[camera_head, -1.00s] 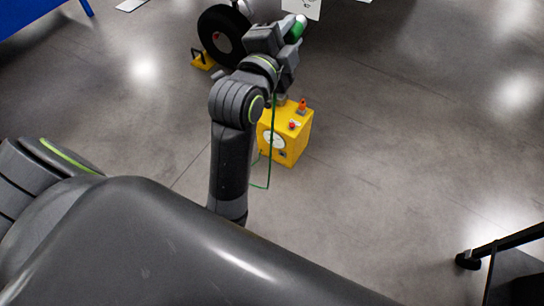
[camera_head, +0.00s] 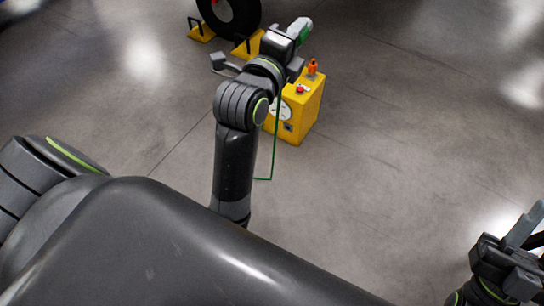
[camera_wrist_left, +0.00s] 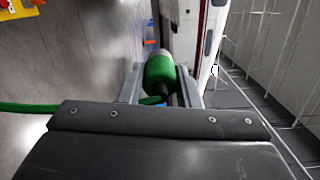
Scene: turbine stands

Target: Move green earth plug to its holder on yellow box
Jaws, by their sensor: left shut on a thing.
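My left gripper (camera_head: 296,38) is shut on the green earth plug (camera_head: 302,29), which has a whitish end in the head view. It holds the plug in the air, behind and above the yellow box (camera_head: 308,112) in the picture. In the left wrist view the plug (camera_wrist_left: 160,74) sits between the two fingers. A green cable (camera_head: 274,145) hangs in a loop beside my left arm. I cannot make out the plug's holder on the box. My right gripper (camera_head: 522,238) is partly in view at the lower right, and its opening is unclear.
The box carries an orange fitting (camera_head: 313,67), a red button (camera_head: 300,89) and a round white dial (camera_head: 281,110). A black wheel (camera_head: 247,14) with yellow chocks (camera_head: 202,29) stands behind it. The floor right of the box is clear.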

